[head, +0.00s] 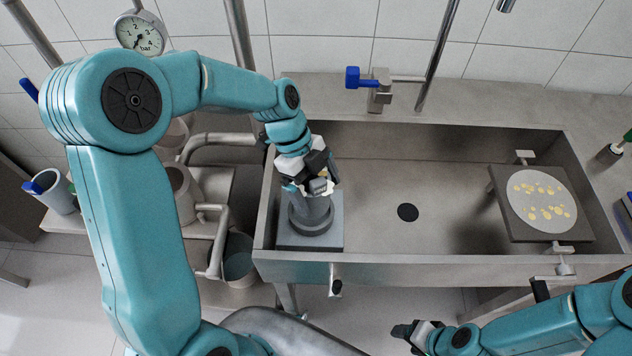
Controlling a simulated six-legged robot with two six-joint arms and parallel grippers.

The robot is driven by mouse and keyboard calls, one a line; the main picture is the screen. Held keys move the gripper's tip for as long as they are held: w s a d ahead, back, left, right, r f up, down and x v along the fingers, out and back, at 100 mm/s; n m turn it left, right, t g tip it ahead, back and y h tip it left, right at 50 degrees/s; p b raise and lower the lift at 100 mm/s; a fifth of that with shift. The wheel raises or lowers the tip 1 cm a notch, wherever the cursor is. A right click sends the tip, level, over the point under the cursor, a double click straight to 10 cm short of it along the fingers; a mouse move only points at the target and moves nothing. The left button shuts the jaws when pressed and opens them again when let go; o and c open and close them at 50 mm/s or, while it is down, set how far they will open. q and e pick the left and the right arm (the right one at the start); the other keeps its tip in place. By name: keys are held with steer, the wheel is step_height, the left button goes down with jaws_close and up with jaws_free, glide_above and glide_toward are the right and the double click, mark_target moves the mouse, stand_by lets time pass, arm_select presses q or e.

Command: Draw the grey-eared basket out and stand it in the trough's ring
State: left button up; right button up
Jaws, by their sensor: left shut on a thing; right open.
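My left gripper (318,187) is shut on the top of a grey cylinder, which looks like the grey-eared basket (311,207); its ears are mostly hidden by the fingers. The basket is upright at the left end of the steel trough (450,264). Its lower end is at a dark round ring (312,226) on a grey square block (312,241). I cannot tell whether it is fully seated or slightly raised. My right gripper (408,332) is open and empty, in front of the trough, low in the view.
A pale disc with yellow patches (541,199) lies on a dark square plate at the trough's right end. The middle floor with a black drain (408,212) is clear. A blue-handled tap (368,80) stands behind. Pipes and a bucket (238,262) are left.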

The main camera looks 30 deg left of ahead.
arm_select(q)
steer(key=shift+a+f, duration=0.15)
steer(key=shift+f, duration=0.3)
steer(key=shift+f+b, duration=2.25)
steer(key=shift+b, duration=0.1)
steer(key=shift+f+b, duration=0.3)
steer(key=shift+b, duration=0.1)
steer(key=o, duration=1.3)
steer(key=shift+o, duration=0.6)
steer(key=v, duration=1.6)
steer(key=shift+r, duration=0.15)
steer(key=shift+s, duration=0.1)
